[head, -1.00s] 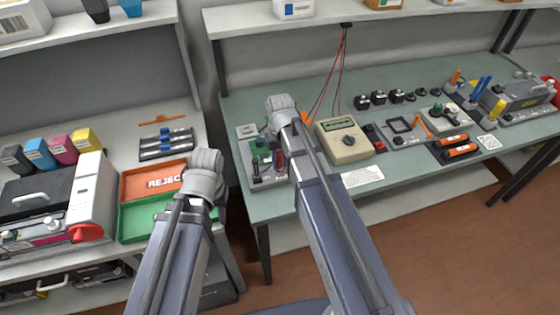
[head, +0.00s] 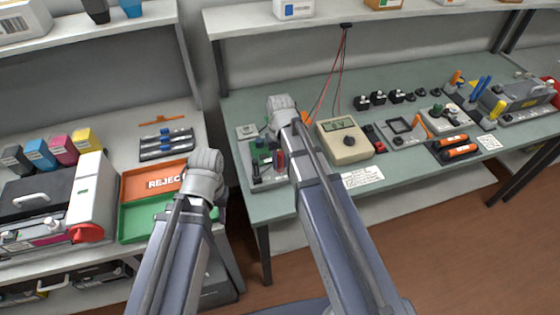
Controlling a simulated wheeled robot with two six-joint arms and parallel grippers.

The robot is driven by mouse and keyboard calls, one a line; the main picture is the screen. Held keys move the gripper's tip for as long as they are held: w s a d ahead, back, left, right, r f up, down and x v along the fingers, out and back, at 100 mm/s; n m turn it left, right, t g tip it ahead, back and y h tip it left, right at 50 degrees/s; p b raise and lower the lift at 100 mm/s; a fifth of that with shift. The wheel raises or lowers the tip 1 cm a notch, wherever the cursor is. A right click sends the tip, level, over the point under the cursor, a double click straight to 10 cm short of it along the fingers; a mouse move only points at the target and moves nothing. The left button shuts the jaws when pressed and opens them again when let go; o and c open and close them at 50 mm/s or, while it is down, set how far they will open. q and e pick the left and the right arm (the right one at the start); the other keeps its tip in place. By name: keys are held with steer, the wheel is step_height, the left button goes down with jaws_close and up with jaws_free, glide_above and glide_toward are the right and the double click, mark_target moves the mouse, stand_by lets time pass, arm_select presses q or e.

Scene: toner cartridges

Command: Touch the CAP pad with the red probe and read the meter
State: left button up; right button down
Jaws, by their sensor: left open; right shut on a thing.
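The meter (head: 343,141) is a beige box with a dark dial on the green bench. Its greenish display shows dark characters, too small to read surely. A board (head: 262,166) with green and dark parts lies left of the meter. I cannot make out the CAP pad. My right gripper (head: 282,108) is above the board, its fingers hidden behind my wrist. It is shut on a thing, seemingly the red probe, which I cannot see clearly. Red leads (head: 341,62) hang from the shelf edge toward it. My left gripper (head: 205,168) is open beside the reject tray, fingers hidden.
An orange reject tray (head: 150,181) and a green tray (head: 140,219) lie on the left bench near a printer (head: 95,195). A white paper label (head: 362,179) lies before the meter. Small black parts and tools fill the bench's right side.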

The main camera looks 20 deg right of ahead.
mark_target(280, 152)
steer(key=shift+r+p, duration=3.25)
steer(key=shift+r, duration=0.2)
steer(key=shift+f, duration=0.15)
steer(key=shift+f, duration=0.15)
